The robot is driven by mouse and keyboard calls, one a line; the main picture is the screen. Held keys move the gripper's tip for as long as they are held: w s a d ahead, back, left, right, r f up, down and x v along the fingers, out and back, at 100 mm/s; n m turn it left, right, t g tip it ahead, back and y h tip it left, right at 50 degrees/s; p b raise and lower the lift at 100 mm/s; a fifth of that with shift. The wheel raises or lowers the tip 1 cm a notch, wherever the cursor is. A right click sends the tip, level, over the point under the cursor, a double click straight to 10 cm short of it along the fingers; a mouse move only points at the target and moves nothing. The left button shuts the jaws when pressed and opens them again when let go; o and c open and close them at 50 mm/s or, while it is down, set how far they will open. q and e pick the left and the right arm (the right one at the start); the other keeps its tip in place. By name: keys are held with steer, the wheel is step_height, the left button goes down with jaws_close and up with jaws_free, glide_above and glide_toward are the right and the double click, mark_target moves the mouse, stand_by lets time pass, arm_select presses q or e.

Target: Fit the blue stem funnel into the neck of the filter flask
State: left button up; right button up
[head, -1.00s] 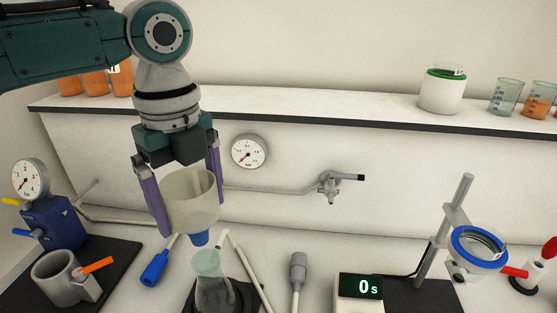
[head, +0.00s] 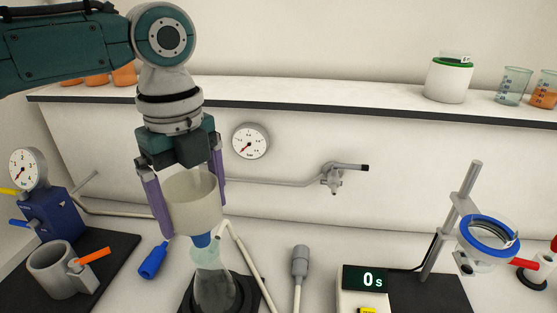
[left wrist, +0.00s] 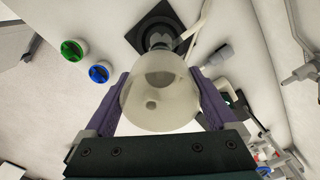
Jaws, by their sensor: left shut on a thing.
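The funnel (head: 190,203) is a cream cup with a short blue stem (head: 202,240) pointing down. My left gripper (head: 192,214) is shut on the cup, with purple fingers on either side; the cup also shows from above in the left wrist view (left wrist: 158,92). The clear filter flask (head: 213,288) stands upright below on a dark base. The stem's lower end overlaps the flask's mouth (head: 208,255) in the head view; I cannot tell whether it is inside the neck. In the left wrist view the cup hides most of the flask. My right gripper is not in view.
A pale hose (head: 243,260) runs close to the flask's right side. A grey cup holder (head: 60,270), a timer (head: 362,285) and a ring stand (head: 452,220) are farther out. The shelf (head: 300,112) runs behind.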

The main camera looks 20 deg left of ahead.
mark_target(199, 227)
arm_select(q)
steer(key=shift+p, duration=0.35)
steer(key=shift+f+b, duration=0.85)
steer(key=shift+f, duration=0.45)
steer(key=shift+p, duration=0.3)
stand_by(0.5)
steer(key=shift+f+b, duration=0.7)
steer(key=shift+f, duration=0.35)
steer(key=shift+r, duration=0.1)
steer(key=o, duration=1.1)
steer(key=shift+r, duration=0.1)
